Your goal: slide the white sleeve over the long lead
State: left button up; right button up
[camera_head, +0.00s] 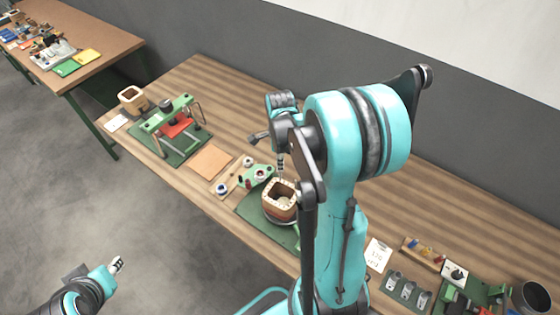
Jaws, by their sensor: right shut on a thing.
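A wound coil (280,204) with a tan square top and a reddish-brown body stands on a green mat (250,208) near the middle of the bench. My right gripper (281,172) is small in the view, pointing down just above the coil's back edge. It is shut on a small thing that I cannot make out. The white sleeve and the long lead are too small to tell at this distance. My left gripper (117,264) is at the lower left, over the floor and away from the bench. I cannot tell whether its fingers are open.
A green fixture (257,177) and small spools stand left of the coil. A tan pad (211,161), a clamp frame (172,125) and another coil (132,99) lie farther left. My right arm hides much of the bench's middle. Trays and a dark cup (531,298) stand at the right.

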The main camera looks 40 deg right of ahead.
jog(key=shift+f+b, duration=0.45)
jog(key=shift+f, duration=0.05)
jog(key=shift+f, duration=0.15)
jog(key=shift+f+b, duration=0.5)
jog(key=shift+b, duration=0.1)
jog(key=shift+f+b, duration=0.3)
jog(key=shift+f+b, duration=0.5)
jog(key=shift+f, duration=0.05)
jog(key=shift+f+b, duration=0.3)
dwell(0.4)
jog(key=shift+f+b, duration=0.4)
